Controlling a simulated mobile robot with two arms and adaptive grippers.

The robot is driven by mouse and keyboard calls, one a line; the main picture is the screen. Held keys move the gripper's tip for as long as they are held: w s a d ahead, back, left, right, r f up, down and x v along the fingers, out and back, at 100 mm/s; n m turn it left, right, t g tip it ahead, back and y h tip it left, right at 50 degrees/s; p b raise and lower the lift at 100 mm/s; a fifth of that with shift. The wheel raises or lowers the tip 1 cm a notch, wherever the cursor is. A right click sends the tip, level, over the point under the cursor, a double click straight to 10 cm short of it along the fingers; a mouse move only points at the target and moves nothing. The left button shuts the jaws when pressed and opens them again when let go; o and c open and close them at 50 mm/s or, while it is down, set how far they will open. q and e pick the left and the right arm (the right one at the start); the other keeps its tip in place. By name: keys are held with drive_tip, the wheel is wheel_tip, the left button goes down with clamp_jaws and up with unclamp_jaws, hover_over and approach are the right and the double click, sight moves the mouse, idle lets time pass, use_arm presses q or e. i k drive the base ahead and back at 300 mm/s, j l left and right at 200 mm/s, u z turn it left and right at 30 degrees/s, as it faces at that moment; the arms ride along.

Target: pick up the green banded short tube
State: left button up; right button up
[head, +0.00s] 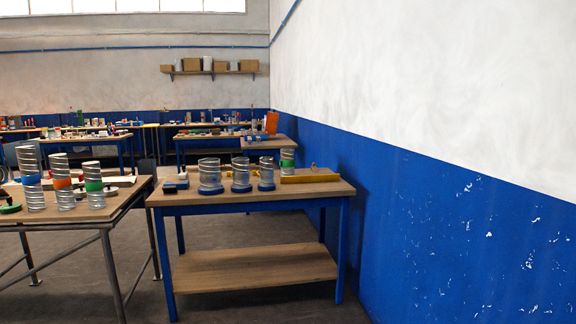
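A spiral metal tube with a green band (287,166) stands upright at the back right of the blue-legged table (240,207), behind a yellow tray or angle piece (310,178); its lower part is hidden. Another green-banded spiral tube (95,198) stands upright on the left table (140,184) and looks larger in view. Beside it stand an orange-banded tube (64,196) and a blue-banded tube (34,197). Neither of my grippers is in view.
Three clear-grey spiral tubes on blue bases, the leftmost one (210,178) included, stand along the blue-legged table. A lower wooden shelf (255,268) is empty. A blue and white wall (460,235) closes the right side. Floor shows between the two tables.

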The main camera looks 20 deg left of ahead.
sight(287, 163)
drive_tip(key=i+j, duration=0.15)
drive_tip(key=i, duration=0.3)
drive_tip(key=i+j, duration=0.1)
drive_tip(key=i, duration=0.35)
